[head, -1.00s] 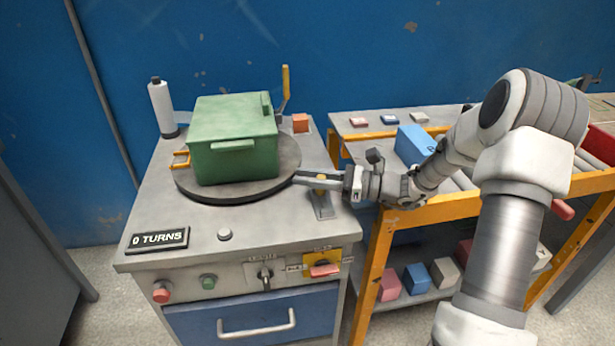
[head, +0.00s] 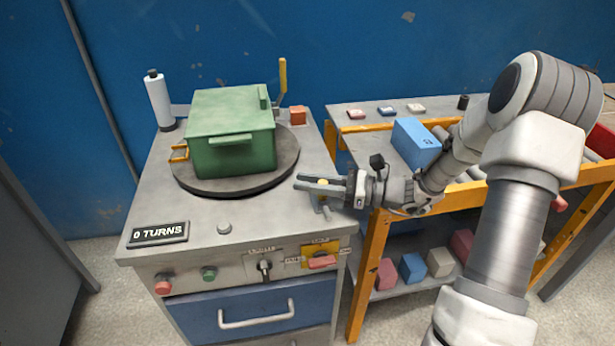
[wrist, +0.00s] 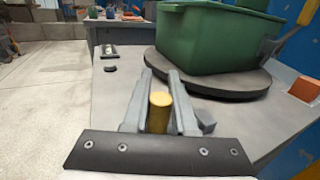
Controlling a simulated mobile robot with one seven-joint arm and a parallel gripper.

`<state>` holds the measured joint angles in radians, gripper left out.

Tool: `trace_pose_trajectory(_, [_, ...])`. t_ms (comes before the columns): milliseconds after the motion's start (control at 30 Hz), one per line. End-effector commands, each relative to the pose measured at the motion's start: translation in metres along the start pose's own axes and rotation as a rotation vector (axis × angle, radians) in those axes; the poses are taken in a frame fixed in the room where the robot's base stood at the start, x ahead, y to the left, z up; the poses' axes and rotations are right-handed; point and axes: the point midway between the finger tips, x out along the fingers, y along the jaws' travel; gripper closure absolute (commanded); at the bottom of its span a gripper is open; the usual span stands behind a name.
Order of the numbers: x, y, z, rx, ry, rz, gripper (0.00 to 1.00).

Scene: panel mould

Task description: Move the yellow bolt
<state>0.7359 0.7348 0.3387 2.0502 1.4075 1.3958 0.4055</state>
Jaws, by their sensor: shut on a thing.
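The yellow bolt (wrist: 160,112) stands between the two fingers of my gripper (wrist: 161,80) in the wrist view. My gripper is shut on it. In the head view only a small yellow top of the bolt (head: 322,182) shows between the fingers of my gripper (head: 296,183). The gripper reaches in from the right, low over the grey bench top (head: 285,215), to the right of the turntable. A small grey bracket (head: 321,206) is just below the fingers. The bolt's lower end is hidden, so I cannot tell whether it touches the bracket.
A green lidded box (head: 233,140) sits on the dark round turntable (head: 205,188), close to the left of my fingertips. A white bottle (head: 159,100) and an orange block (head: 297,115) stand behind. A blue box (head: 415,142) is on the orange-framed cart. The front right bench top is mostly clear.

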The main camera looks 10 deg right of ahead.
Motion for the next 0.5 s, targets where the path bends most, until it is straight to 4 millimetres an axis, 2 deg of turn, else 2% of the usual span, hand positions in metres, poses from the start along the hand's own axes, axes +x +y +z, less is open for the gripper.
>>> trace_pose_trajectory(67, [-0.0012,0.0043,-0.0024,0.007,0.002,0.009,1.0])
trace_pose_trajectory(100, [-0.0012,0.0045,-0.0025,0.007,0.002,0.009,0.73])
trace_pose_trajectory(267, [-0.001,0.0039,-0.0023,0.007,0.001,0.008,0.45])
trace_pose_trajectory(500, [-0.0006,0.0027,-0.0015,0.005,0.001,0.006,0.45])
